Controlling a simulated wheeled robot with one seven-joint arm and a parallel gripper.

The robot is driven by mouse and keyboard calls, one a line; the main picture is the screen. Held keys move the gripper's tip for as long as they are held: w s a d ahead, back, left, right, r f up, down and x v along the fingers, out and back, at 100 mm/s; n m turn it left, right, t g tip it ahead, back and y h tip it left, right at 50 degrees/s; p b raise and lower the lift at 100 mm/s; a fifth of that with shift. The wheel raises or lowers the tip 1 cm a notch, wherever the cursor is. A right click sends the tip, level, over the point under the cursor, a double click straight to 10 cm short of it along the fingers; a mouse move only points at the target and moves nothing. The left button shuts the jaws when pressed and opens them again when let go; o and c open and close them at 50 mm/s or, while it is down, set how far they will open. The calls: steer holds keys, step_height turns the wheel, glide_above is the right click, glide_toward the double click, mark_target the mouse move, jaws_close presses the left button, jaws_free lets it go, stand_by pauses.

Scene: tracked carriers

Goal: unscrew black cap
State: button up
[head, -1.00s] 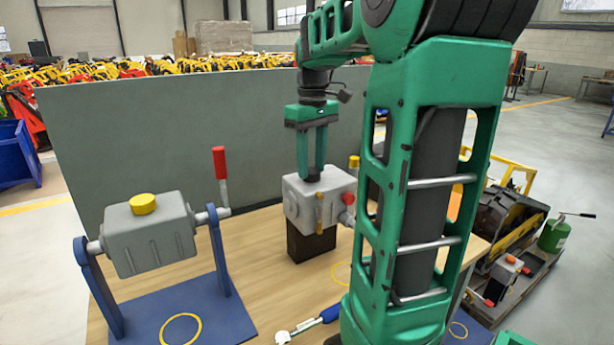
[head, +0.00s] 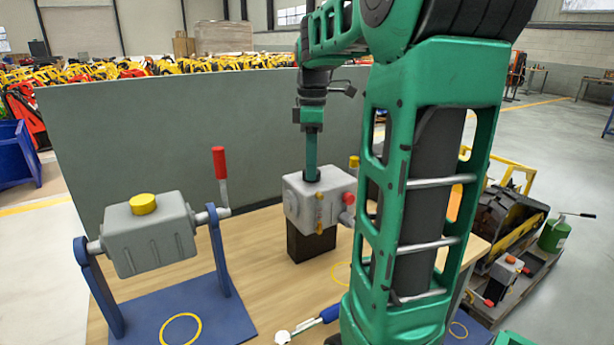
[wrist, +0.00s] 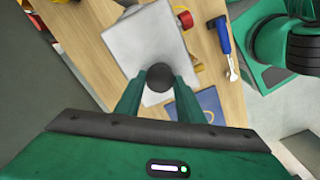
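The black cap (wrist: 159,76) sits on top of a light grey box-shaped housing (head: 300,205), which also shows in the wrist view (wrist: 148,38). My gripper (head: 311,177) points straight down over the housing. In the wrist view its two green fingers stand on opposite sides of the cap and appear to touch it. In the head view the fingers line up edge-on, and the near one hides most of the cap. I cannot see whether the cap has lifted from the housing.
The housing stands on a dark block (head: 311,244) on the wooden table (head: 262,262). At left, a grey tank with a yellow cap (head: 143,204) hangs in a blue stand with a red-handled crank (head: 220,163). A blue-handled tool (head: 329,314) lies in front. A grey panel (head: 150,130) stands behind.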

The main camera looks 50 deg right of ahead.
steer(key=o, duration=0.4)
steer(key=m, duration=0.6)
steer(key=shift+m, duration=0.4)
steer(key=m, duration=0.8)
steer(key=shift+m, duration=0.3)
steer(key=m, duration=0.3)
steer(key=shift+m, duration=0.4)
steer(key=m, duration=0.3)
steer(key=shift+m, duration=0.3)
steer(key=m, duration=0.6)
steer(key=shift+m, duration=0.3)
